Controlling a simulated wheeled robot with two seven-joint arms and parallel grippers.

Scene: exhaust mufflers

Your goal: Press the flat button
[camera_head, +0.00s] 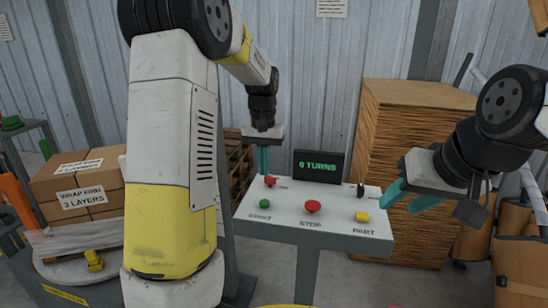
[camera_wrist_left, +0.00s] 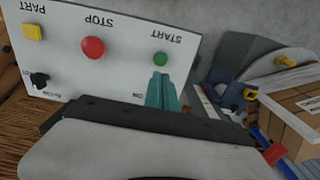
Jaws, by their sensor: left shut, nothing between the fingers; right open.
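A pale control panel (camera_head: 335,217) bears a round green START button (camera_head: 264,204), a red mushroom-shaped STOP button (camera_head: 312,206) and a yellow square PART button (camera_head: 362,216). A small red knob (camera_head: 270,181) and a black switch (camera_head: 361,190) sit along its back edge. My left gripper (camera_head: 263,168) is shut and empty, pointing down over the panel's back left, near the red knob. In the left wrist view its closed teal fingers (camera_wrist_left: 160,80) appear just below the green button (camera_wrist_left: 160,59); contact cannot be told. My right gripper (camera_head: 398,206) is open and empty, right of the panel.
A dark display (camera_head: 319,166) reading "0 TURNS" stands behind the panel. A tall stack of brown cardboard (camera_head: 405,130) is behind on the right. Wrapped boxes (camera_head: 82,190) sit on a turntable at left. Space above the panel's front is clear.

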